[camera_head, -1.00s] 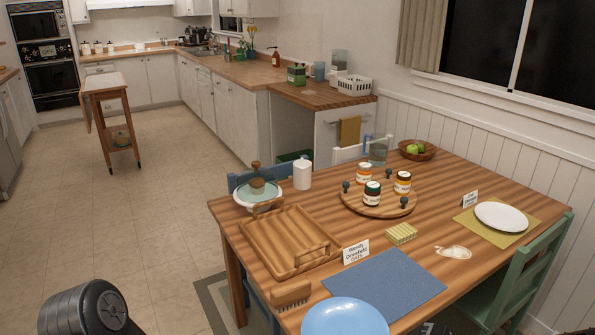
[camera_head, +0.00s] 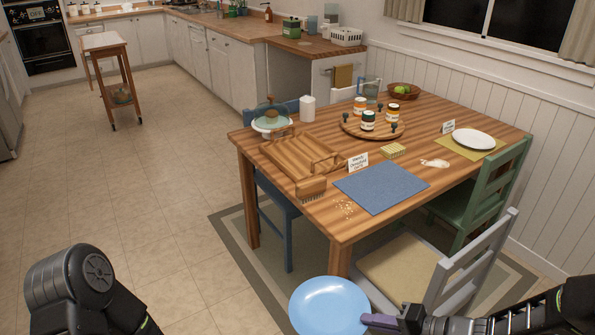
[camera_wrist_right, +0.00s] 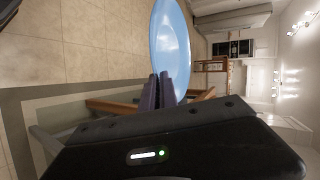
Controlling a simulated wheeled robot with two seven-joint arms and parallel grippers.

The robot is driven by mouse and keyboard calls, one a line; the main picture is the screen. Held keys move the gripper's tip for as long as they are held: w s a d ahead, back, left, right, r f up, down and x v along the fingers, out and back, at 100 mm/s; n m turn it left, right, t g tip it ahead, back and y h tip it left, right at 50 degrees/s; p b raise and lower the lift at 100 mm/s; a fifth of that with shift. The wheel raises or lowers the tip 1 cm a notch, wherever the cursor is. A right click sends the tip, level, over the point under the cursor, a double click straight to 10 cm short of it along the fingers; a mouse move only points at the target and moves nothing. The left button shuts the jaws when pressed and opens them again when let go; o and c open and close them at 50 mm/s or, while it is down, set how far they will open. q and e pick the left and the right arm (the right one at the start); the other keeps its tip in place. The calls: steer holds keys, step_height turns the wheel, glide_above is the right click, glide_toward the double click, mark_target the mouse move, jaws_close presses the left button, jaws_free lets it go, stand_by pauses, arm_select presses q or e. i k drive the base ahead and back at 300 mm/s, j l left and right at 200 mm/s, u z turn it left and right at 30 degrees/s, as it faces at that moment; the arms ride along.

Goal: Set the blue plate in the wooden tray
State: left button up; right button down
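The blue plate (camera_head: 328,305) is off the table, held in front of the near chair at the bottom of the head view. My right gripper (camera_head: 372,320) is shut on its right rim. In the right wrist view the fingers (camera_wrist_right: 162,92) pinch the rim of the plate (camera_wrist_right: 168,45). The wooden tray (camera_head: 290,160) lies on the table's left part, well beyond the plate, and looks empty. My left arm shows at the lower left, but its gripper is out of view.
A covered cake dish (camera_head: 271,122) is behind the tray. A blue placemat (camera_head: 381,186) lies bare, with crumbs (camera_head: 346,209) near it. A grey chair (camera_head: 440,265) stands at the near side.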

mark_target(299, 159)
steer(key=u, duration=1.25)
steer(key=i+j, duration=0.1)
steer(key=i, duration=4.15)
steer(key=l+z, duration=0.15)
steer(key=z, duration=3.75)
steer(key=i+j, duration=0.2)
steer(key=i+j+z, duration=0.05)
steer(key=j, duration=0.05)
